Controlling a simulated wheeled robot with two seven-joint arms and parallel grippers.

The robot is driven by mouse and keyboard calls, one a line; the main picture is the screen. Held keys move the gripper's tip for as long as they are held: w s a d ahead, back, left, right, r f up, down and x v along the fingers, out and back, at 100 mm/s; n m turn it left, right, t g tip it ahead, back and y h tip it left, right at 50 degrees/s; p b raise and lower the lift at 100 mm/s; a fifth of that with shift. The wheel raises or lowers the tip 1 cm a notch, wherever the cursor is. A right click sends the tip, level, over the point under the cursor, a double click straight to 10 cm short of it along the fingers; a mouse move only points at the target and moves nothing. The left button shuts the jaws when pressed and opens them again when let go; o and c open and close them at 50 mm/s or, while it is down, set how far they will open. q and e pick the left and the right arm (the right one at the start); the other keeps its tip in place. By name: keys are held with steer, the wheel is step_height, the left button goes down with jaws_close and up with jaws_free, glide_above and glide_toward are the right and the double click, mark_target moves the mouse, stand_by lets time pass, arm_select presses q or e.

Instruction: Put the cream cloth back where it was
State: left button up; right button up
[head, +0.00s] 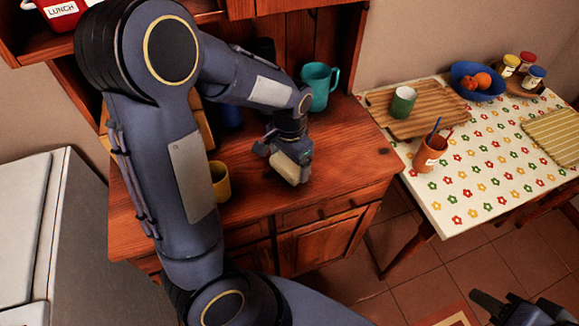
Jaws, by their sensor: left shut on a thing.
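My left gripper (285,156) is over the wooden cabinet's counter and shut on the cream cloth (287,170). The cloth shows as a small pale block below the fingers. I cannot tell whether it touches the counter. My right gripper (507,306) is at the bottom right, over the floor and away from the cabinet. It is partly cut off, and I cannot tell how far its fingers are apart.
The counter (255,200) holds a teal mug (319,88) and a yellow mug (219,182), partly behind my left arm. The counter's front right is clear. The table (470,195) at right holds a board (385,112), a green cup (403,101), a pot (430,154) and a blue bowl (463,71).

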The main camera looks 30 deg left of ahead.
mark_target(289, 168)
arm_select(q)
steer(key=shift+w+a+f, duration=0.1)
steer(key=shift+f, duration=0.8)
steer(key=shift+w+a+f, duration=0.1)
steer(key=shift+f, duration=0.8)
steer(key=o, duration=0.7)
steer(key=shift+f, duration=0.1)
